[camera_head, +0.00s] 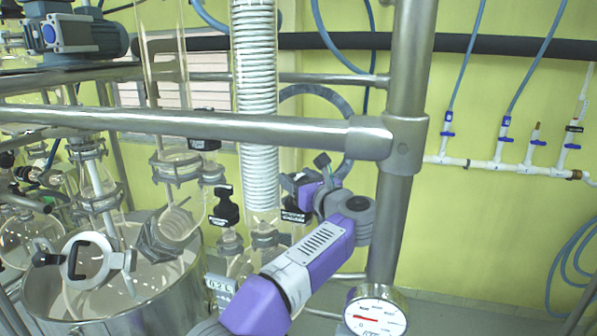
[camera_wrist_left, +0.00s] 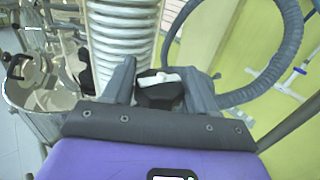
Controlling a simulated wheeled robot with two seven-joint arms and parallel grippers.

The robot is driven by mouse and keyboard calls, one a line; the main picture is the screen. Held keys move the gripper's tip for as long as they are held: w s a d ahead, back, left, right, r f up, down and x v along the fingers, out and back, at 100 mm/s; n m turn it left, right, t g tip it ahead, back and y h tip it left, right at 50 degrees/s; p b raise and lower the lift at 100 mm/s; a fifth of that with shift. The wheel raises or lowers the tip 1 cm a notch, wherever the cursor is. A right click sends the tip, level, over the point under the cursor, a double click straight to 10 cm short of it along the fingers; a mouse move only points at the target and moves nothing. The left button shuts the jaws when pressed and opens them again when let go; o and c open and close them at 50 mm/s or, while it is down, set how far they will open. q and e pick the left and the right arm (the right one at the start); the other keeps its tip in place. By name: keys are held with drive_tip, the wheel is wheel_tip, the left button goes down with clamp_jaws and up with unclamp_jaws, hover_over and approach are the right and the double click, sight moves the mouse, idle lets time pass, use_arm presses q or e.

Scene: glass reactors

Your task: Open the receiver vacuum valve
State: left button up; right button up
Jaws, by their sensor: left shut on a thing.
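My left gripper (camera_head: 302,187) reaches in from the bottom of the head view, beside the lower end of the coiled glass column. In the left wrist view, its two dark fingers (camera_wrist_left: 163,84) stand on either side of a black valve knob (camera_wrist_left: 160,94) with a white bar on top (camera_wrist_left: 157,78). The gripper is shut on this knob. I take it for the receiver vacuum valve, but its label is not readable. In the head view the knob is mostly hidden by the gripper. My right gripper is in neither view.
The coiled glass column (camera_head: 258,100) stands close left of the gripper. Another black valve handle (camera_head: 224,206) is further left. A steel post (camera_head: 405,120) and horizontal rail (camera_head: 180,124) frame the area. A round gauge (camera_head: 375,311) is below right. A thick grey hose (camera_wrist_left: 275,75) curves nearby.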

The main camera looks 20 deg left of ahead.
use_arm(q)
drive_tip(key=shift+r+n+g+y+p, duration=0.1)
drive_tip(key=shift+n+g+y+p, duration=0.9)
drive_tip(key=shift+g, duration=0.3)
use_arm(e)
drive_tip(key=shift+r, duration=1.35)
use_arm(q)
drive_tip(key=o, duration=0.9)
drive_tip(key=shift+o, duration=0.2)
